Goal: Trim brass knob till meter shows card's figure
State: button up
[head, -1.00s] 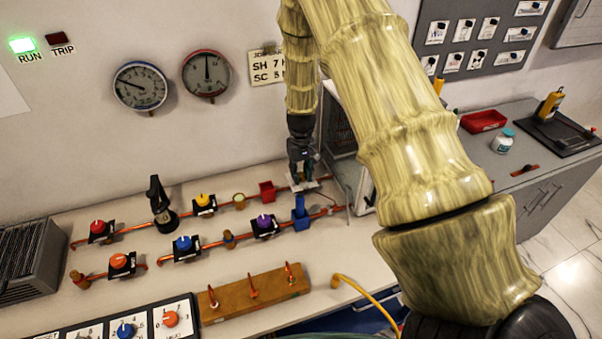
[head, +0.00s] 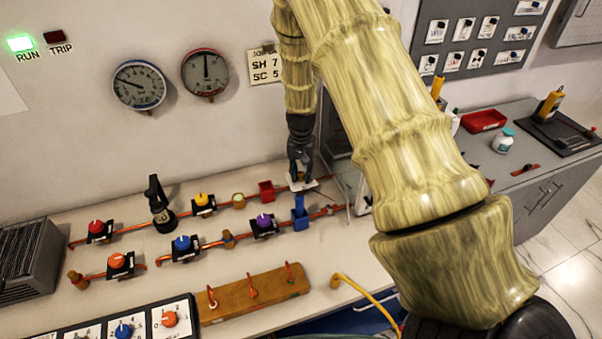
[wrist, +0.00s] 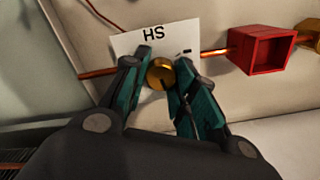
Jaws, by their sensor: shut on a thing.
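A brass knob (wrist: 161,74) sits between the fingertips of my gripper (wrist: 160,76) in the wrist view, on a white plate (wrist: 190,38) marked "SH" upside down. My gripper is shut on the knob; in the head view my gripper (head: 300,178) hides it. The blue-rimmed meter (head: 139,85) has its needle pointing left and slightly up. The red-rimmed meter (head: 205,73) has its needle pointing straight up. The card (head: 262,68) on the wall shows "SH 7" and "SC 5"; my arm covers its right side, so the figures may be cut off.
A red square cup (head: 266,191) and a blue fitting (head: 300,213) stand near my gripper on copper pipes. Several coloured knobs and a black upright handle (head: 160,204) are to the left. A glass-sided case is behind my arm. The green RUN lamp (head: 20,44) is lit.

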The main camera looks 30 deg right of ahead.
aim_at(301, 173)
jog(key=shift+r+m, duration=0.1)
jog(key=shift+m, duration=0.9)
jog(key=o, duration=1)
jog(key=shift+r, duration=0.1)
notch_tip(301, 173, up, 12)
jog(key=shift+f, duration=0.1)
